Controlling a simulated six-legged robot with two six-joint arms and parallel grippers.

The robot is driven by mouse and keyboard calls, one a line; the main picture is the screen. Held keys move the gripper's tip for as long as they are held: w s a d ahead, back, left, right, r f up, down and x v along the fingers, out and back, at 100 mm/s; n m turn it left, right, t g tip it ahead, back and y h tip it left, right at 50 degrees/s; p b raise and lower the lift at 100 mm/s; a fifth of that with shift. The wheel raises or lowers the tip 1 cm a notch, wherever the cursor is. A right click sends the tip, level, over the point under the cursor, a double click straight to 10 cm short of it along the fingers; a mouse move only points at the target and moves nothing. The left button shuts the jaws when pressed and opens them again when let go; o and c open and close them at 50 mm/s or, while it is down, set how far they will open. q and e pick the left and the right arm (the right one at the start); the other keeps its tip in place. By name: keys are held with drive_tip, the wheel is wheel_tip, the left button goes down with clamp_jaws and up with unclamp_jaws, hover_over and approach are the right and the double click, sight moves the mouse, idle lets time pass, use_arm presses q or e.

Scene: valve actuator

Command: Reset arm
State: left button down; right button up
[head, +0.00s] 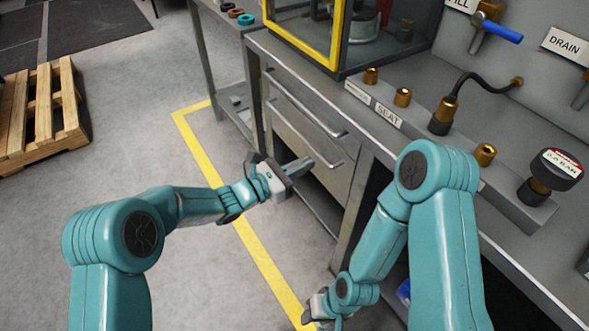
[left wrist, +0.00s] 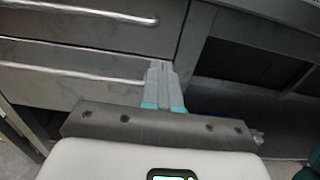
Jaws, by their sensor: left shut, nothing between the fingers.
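My left arm reaches in from the left in the head view. Its gripper (head: 304,164) is shut and empty, in front of the lower drawer of the metal bench. In the left wrist view the fingers (left wrist: 158,70) are together, pointing toward the drawer fronts, with nothing between them. My right arm bends down from the right. Its gripper (head: 322,318) hangs low at the bottom edge of the head view, partly cut off, and its fingers cannot be made out.
The metal bench has drawers (head: 308,150) with bar handles. On top are a yellow-framed case (head: 340,40), brass fittings (head: 403,97), a black hose (head: 478,78), a gauge (head: 556,170) and a blue-handled valve (head: 500,30). A wooden pallet (head: 40,110) lies far left. Floor between is clear.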

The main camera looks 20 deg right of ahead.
use_arm(q)
drive_tip(key=s+a+f+m+g+y, duration=0.35)
drive_tip(key=s+a+f, duration=0.3)
drive_tip(key=f, duration=0.25)
drive_tip(key=s+a+f+m+g+y, duration=0.35)
drive_tip(key=s+a+f, duration=0.25)
drive_tip(key=s+f, duration=0.25)
drive_tip(key=s+a+f+m+y, duration=0.35)
drive_tip(key=s+a+m, duration=0.2)
drive_tip(key=a, duration=0.25)
drive_tip(key=s+a+f+m+y, duration=0.3)
drive_tip(key=s+a+f+m, duration=0.15)
drive_tip(key=s+a, duration=0.2)
wheel_tip(320, 180, up, 14)
drive_tip(key=a+m+t+p, duration=0.1)
drive_tip(key=m+p, duration=0.1)
drive_tip(key=p, duration=1.2)
drive_tip(key=shift+s+r+m+t, duration=0.25)
drive_tip(key=shift+s+m+t, duration=0.05)
drive_tip(key=shift+s+t, duration=0.15)
